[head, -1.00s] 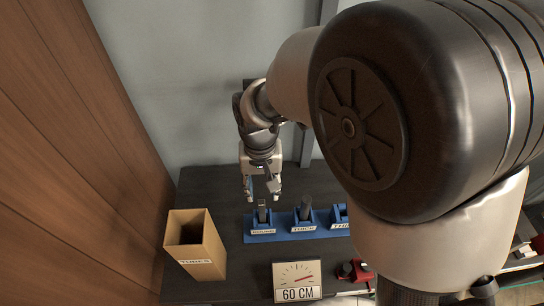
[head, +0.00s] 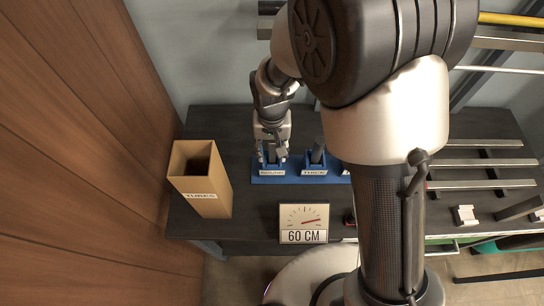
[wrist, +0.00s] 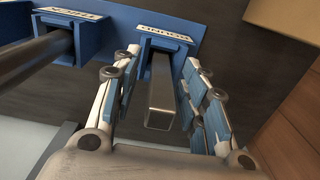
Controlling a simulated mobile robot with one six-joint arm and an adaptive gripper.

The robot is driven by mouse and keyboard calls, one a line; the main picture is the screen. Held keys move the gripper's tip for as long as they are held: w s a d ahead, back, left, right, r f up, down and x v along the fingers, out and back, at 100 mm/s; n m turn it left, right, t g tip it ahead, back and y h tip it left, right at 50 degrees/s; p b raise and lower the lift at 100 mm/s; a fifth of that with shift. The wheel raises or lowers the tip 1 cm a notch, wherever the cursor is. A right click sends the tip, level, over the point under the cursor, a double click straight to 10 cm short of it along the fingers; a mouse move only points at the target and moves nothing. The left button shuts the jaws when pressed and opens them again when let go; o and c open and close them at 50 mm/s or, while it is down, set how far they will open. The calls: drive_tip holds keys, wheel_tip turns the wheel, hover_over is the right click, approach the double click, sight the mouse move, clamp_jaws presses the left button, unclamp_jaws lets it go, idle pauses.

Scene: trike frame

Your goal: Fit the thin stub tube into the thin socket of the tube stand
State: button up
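The blue tube stand (head: 292,180) lies on the dark table with several labelled sockets in a row. A grey square tube (wrist: 163,92) stands in its left socket (wrist: 161,45). My gripper (head: 272,157) points down over that socket. In the wrist view its blue-padded fingers (wrist: 157,108) are open on both sides of the square tube, with a visible gap at the left. A dark round tube (head: 318,150) stands in the middle socket, labelled THICK; it also shows in the wrist view (wrist: 38,57). The right socket (head: 346,171) is mostly hidden by my arm. I cannot identify the thin stub tube.
A cardboard box labelled TUBES (head: 203,188) stands left of the stand; its inside is dark. A 60 CM dial sign (head: 303,224) stands in front. Metal bars (head: 482,163) lie on the right of the table. A wooden wall (head: 75,150) bounds the left.

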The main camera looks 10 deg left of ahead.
drive_tip(key=shift+f, duration=0.1)
drive_tip(key=shift+c, duration=0.2)
clamp_jaws()
